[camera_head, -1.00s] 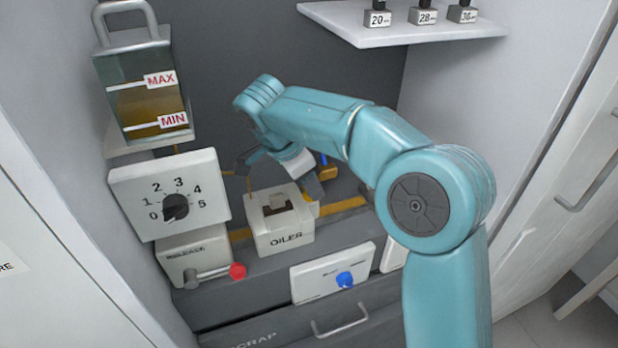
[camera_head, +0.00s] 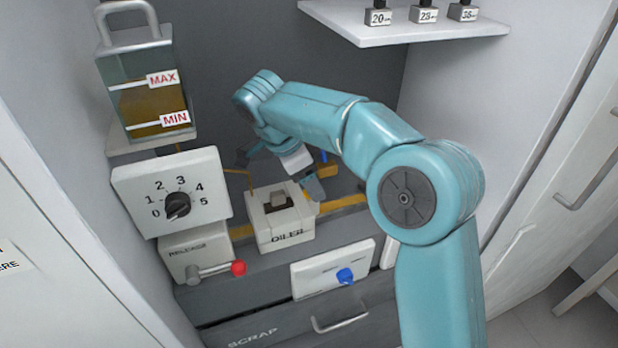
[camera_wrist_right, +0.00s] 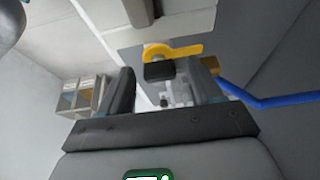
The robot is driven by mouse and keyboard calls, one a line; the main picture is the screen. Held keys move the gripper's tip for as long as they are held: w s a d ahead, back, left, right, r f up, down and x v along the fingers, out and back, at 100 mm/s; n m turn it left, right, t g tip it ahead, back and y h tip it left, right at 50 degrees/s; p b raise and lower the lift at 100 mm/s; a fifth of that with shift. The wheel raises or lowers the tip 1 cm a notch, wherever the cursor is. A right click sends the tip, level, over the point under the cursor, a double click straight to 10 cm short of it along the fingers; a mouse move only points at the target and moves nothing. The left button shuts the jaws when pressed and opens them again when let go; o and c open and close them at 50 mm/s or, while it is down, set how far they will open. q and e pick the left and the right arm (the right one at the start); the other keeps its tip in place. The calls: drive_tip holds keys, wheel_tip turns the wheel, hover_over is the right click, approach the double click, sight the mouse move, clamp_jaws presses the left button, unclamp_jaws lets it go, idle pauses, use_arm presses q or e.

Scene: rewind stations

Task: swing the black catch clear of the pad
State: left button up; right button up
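My right arm reaches from the lower right into the station in the head view, and its gripper (camera_head: 312,183) is low behind the oiler box, partly hidden by the arm. In the right wrist view the same gripper (camera_wrist_right: 163,78) has its two dark fingers apart. A black block (camera_wrist_right: 159,71), which may be the catch, shows in the gap between them and looks untouched. A yellow lever-like piece (camera_wrist_right: 178,50) lies just above the block. I cannot make out the pad or tell whether the block covers it. My left gripper is in neither view.
The oiler box (camera_head: 282,222) stands close in front of the gripper. A numbered dial (camera_head: 178,205), the release lever's red knob (camera_head: 238,267) and a blue knob (camera_head: 345,276) are nearby. An oil tank (camera_head: 150,95) is at upper left, and a shelf with weights (camera_head: 400,30) is above right.

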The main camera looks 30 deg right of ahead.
drive_tip(key=p+v, duration=0.3)
drive_tip(key=v, duration=0.9)
drive_tip(key=shift+f, duration=0.1)
idle(0.4)
